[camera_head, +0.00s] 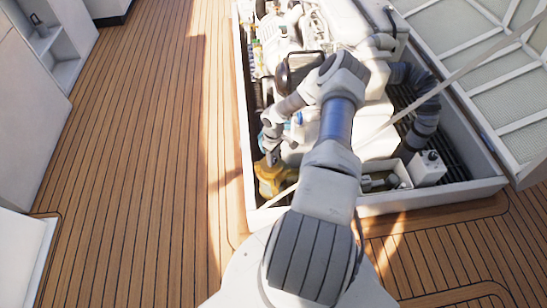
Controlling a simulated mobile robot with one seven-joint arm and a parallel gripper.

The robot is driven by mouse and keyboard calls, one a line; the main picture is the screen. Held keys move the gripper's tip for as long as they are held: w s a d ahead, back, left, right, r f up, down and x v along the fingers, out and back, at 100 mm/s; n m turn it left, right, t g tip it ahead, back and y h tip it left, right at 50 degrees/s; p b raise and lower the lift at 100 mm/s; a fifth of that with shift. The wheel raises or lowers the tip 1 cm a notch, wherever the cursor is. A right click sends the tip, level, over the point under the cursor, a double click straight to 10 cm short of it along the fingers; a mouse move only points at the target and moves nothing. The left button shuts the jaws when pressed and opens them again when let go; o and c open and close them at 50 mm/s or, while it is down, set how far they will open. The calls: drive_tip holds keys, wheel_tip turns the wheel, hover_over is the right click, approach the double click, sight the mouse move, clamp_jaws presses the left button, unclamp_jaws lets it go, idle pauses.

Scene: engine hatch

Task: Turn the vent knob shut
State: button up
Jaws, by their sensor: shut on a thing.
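My arm reaches over the near edge of the open engine hatch and bends down at the left. My gripper (273,157) is small in view and points down at the front left of the bay. It is shut on the vent knob, which is largely hidden behind the fingers. A yellow-brass fitting (268,178) sits right below the fingertips. The knob's turn angle cannot be made out.
The hatch has a raised white rim (433,198). A white engine (350,25), a dark ribbed hose (424,120) and a white box (428,168) fill the bay. The raised hatch lid (490,70) stands at right. The wooden deck (150,130) at left is clear.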

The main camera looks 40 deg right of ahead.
clamp_jaws()
drive_tip(key=m+b, duration=0.1)
drive_tip(key=m, duration=0.3)
drive_tip(key=shift+w, duration=0.1)
drive_tip(key=m+b, duration=0.1)
drive_tip(key=m, duration=0.3)
drive_tip(key=shift+m, duration=0.3)
drive_tip(key=m+b, duration=0.1)
drive_tip(key=m, duration=0.3)
drive_tip(key=shift+m, duration=0.3)
drive_tip(key=shift+m+b, duration=0.7)
drive_tip(key=shift+m, duration=1.6)
